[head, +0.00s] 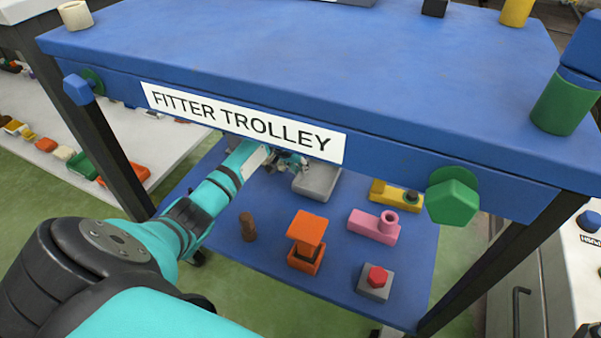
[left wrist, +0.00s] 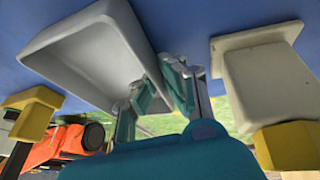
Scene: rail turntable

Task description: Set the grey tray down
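The grey tray (head: 318,182) is under the trolley's blue top, over the back of the lower shelf (head: 225,250). The left wrist view shows its open inside and walls (left wrist: 85,60) at upper left. My left gripper (head: 285,163) reaches in under the top from the left. In the left wrist view its fingertips (left wrist: 160,85) pinch the tray's wall near one corner, one finger inside and one outside. The tray looks level and very close to the shelf; its underside is hidden, so I cannot tell if it touches. My right gripper is not in view.
On the shelf stand a brown peg (head: 248,227), an orange piece (head: 306,243), a grey block with a red knob (head: 375,282), a pink piece (head: 373,226) and a yellow piece (head: 395,193). The trolley's labelled front edge (head: 240,118) hangs above my forearm.

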